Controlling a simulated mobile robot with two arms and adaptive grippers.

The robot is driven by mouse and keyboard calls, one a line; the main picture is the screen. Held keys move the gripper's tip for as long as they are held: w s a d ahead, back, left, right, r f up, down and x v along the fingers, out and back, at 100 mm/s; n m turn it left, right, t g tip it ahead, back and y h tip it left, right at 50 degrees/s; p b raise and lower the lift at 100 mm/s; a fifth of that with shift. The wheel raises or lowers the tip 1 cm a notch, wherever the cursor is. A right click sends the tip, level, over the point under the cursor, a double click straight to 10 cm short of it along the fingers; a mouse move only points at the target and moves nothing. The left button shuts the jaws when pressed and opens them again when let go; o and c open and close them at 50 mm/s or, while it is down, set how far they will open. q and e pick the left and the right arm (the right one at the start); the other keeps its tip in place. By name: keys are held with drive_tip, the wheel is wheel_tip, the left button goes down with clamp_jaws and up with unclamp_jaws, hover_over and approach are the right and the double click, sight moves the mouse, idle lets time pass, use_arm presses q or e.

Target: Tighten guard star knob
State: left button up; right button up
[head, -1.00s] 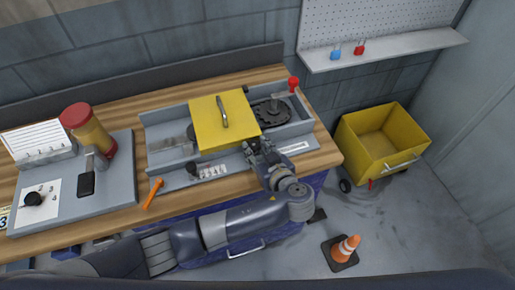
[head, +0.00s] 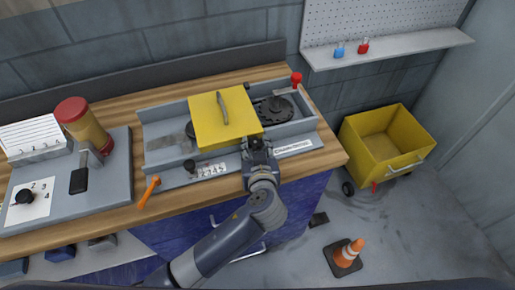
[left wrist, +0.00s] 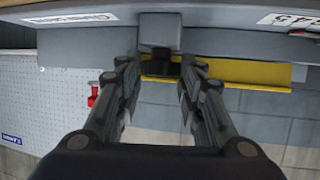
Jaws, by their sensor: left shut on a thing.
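The yellow guard (head: 208,128) with a grey handle sits over the grey machine bed on the bench. My left gripper (head: 257,146) is at the guard's front right corner, with its arm coming up from below. In the left wrist view, my left gripper (left wrist: 163,66) has its fingertips on either side of a small dark knob (left wrist: 160,69), just by a grey block (left wrist: 158,30). The gripper is shut on this knob. The fingers hide most of it, so its star shape and seating cannot be told. The guard's yellow edge (left wrist: 225,72) lies behind the fingers. My right gripper is not in view.
An orange lever (head: 148,192) and a small dark knob (head: 190,165) are at the bed's front left. A red knob (head: 296,79) stands at its back right. A yellow cart (head: 382,150) and an orange cone (head: 347,253) are on the floor to the right.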

use_arm(q)
drive_tip(key=shift+a+m+h+p, duration=0.2)
drive_tip(key=shift+m+h+p, duration=0.05)
drive_tip(key=shift+m+h, duration=0.4)
drive_tip(key=shift+a+m+h+p, duration=0.15)
drive_tip(key=shift+m+h+p, duration=0.1)
drive_tip(key=shift+m+h, duration=0.4)
drive_tip(key=shift+h, duration=0.4)
drive_tip(key=o, duration=1.1)
drive_tip(key=shift+c, duration=0.2)
